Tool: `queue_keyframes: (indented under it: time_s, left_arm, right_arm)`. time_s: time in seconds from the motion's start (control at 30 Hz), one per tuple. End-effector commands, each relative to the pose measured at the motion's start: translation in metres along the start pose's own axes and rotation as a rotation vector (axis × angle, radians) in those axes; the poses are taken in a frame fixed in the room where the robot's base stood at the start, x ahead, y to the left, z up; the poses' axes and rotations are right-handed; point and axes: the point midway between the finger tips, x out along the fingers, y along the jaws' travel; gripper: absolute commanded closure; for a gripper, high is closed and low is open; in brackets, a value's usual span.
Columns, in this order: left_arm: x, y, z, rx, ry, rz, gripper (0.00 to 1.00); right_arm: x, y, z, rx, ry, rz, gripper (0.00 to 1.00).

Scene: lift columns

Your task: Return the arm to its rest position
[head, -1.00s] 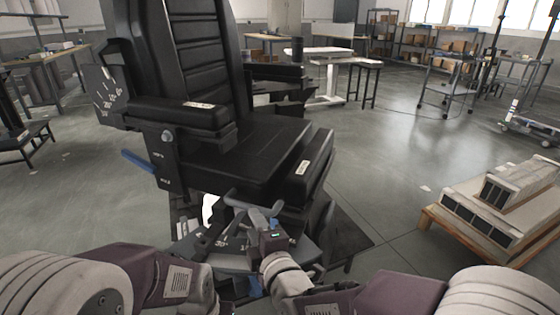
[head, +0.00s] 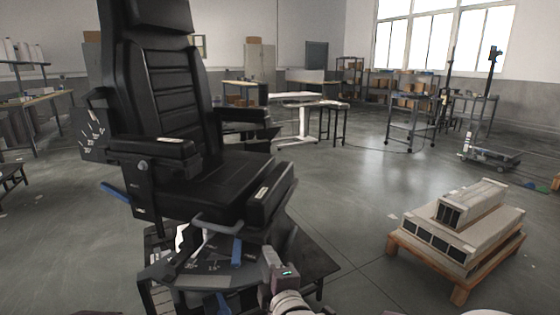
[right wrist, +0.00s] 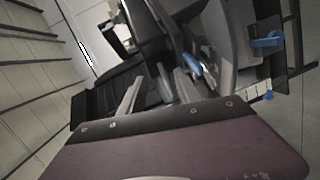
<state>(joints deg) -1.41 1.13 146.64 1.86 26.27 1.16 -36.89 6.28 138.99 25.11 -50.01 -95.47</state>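My right gripper (head: 270,252) is low in the middle of the head view, to the right of a grey T-shaped handle (head: 216,228) below the chair seat. It is apart from the handle in that picture. In the right wrist view two light grey fingers (right wrist: 147,90) stand apart with nothing seen between them, so it looks open and empty. A blue lever (right wrist: 192,65) and black chair parts lie beyond them. My left gripper is out of view.
A black high-backed chair (head: 160,75) stands close ahead on a base with blue levers (head: 237,252). A wooden pallet (head: 460,292) with grey blocks (head: 440,240) is at the right. Open floor (head: 345,205) lies between. Tables and shelves (head: 412,105) stand far back.

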Motion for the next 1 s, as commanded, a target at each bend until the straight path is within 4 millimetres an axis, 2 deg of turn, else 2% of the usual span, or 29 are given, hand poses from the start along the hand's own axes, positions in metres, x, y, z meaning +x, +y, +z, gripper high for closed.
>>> queue_keyframes:
  time_s: [0.13,0.27,0.37,0.4,0.47,0.5,0.63,0.7,0.8,0.9,0.93,1.0]
  left_arm:
    - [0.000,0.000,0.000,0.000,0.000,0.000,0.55]
    - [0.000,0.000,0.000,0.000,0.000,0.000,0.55]
    - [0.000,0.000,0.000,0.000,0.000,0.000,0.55]
    - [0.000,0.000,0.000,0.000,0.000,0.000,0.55]
    - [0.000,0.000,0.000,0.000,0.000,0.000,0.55]
    - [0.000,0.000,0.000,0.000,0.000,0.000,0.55]
    - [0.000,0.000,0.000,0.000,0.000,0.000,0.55]
    - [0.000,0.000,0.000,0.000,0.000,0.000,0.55]
    - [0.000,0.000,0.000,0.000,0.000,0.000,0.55]
    - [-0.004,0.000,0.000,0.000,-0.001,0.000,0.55]
    - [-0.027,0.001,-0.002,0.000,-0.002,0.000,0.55]
    - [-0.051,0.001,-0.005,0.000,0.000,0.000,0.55]
  right_arm:
    - [0.003,0.005,0.058,0.008,-0.111,-0.004,0.60]
    - [-0.004,-0.013,0.115,0.094,-0.214,-0.096,0.60]
    - [-0.022,-0.049,0.160,0.282,-0.315,-0.234,0.60]
    - [-0.035,-0.068,0.175,0.389,-0.368,-0.302,0.60]
    - [-0.059,-0.101,0.192,0.573,-0.463,-0.411,0.60]
    - [-0.077,-0.122,0.198,0.697,-0.535,-0.482,0.60]
    - [-0.135,-0.177,0.194,1.027,-0.780,-0.675,0.60]
    - [-0.163,-0.196,0.185,1.153,-0.918,-0.748,0.60]
    - [-0.199,-0.214,0.177,1.306,-1.128,-0.798,0.60]
    - [-0.217,-0.216,0.172,1.459,-1.301,-0.755,0.60]
    - [-0.219,-0.192,0.168,1.452,-1.292,-0.757,0.60]
    - [-0.222,-0.169,0.165,1.449,-1.288,-0.759,0.60]
